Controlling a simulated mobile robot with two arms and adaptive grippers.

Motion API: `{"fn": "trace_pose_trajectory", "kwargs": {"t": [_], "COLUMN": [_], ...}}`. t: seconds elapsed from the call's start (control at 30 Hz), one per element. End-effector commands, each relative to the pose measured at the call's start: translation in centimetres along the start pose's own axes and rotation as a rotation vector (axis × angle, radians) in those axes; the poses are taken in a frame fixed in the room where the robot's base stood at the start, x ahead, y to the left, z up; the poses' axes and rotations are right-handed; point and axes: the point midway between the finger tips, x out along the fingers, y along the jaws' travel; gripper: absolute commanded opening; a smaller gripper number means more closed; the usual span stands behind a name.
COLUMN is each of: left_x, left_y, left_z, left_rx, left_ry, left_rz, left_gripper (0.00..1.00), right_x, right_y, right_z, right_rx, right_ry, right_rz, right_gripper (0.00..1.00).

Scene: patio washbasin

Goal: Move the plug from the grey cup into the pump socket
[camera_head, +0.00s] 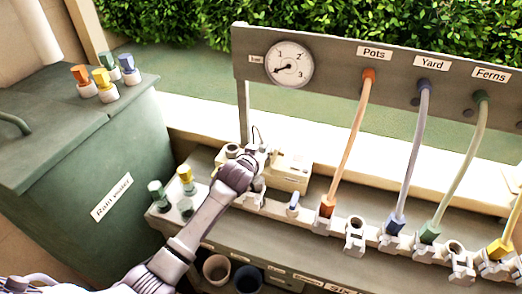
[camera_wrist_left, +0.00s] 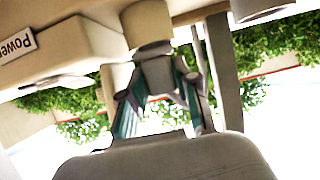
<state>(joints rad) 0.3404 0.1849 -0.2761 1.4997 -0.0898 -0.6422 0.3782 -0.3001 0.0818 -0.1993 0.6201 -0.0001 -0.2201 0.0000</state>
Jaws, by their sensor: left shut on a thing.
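My left gripper (camera_head: 256,160) reaches in at the near left side of a beige box (camera_head: 292,172), which looks like the pump. In the left wrist view, the teal-padded fingers of the gripper (camera_wrist_left: 160,95) are shut on a small grey plug (camera_wrist_left: 158,74). The plug's end meets the dark rim of a beige round fitting (camera_wrist_left: 147,22); I cannot tell whether it sits inside or only touches. In the head view the gripper hides the plug. Two round cups, one grey-brown (camera_head: 216,268) and one dark (camera_head: 249,278), stand low in front of the bench. My right gripper is not in view.
Orange (camera_head: 328,207), blue (camera_head: 395,225) and green (camera_head: 430,232) hose ends sit in the rail to the right. A yellow-topped piece (camera_head: 186,175) and green ones stand left of the arm. A pressure gauge (camera_head: 289,64) is on the back panel.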

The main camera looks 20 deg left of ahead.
Motion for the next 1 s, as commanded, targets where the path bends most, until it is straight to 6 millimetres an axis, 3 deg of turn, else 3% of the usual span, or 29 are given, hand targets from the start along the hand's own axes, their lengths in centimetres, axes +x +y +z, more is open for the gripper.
{"fn": "trace_pose_trajectory", "kwargs": {"t": [0.17,0.2,0.23,0.57,1.0], "left_x": [0.2,0.1,0.1,0.0,-3.5], "left_y": [0.0,0.0,0.0,0.0,0.0], "left_z": [0.4,0.3,0.3,0.3,0.0], "left_rx": [0.0,0.0,0.0,0.0,-0.001], "left_ry": [0.0,0.0,0.0,-0.001,-0.001], "left_rz": [0.0,0.0,0.0,0.0,0.0], "left_gripper": [0.0,0.35,0.4,0.41,0.41], "right_x": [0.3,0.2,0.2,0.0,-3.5], "right_y": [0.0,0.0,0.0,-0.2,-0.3], "right_z": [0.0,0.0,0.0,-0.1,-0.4], "right_rx": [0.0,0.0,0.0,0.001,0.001], "right_ry": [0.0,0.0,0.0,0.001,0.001], "right_rz": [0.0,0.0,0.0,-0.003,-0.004], "right_gripper": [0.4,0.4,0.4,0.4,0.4]}}
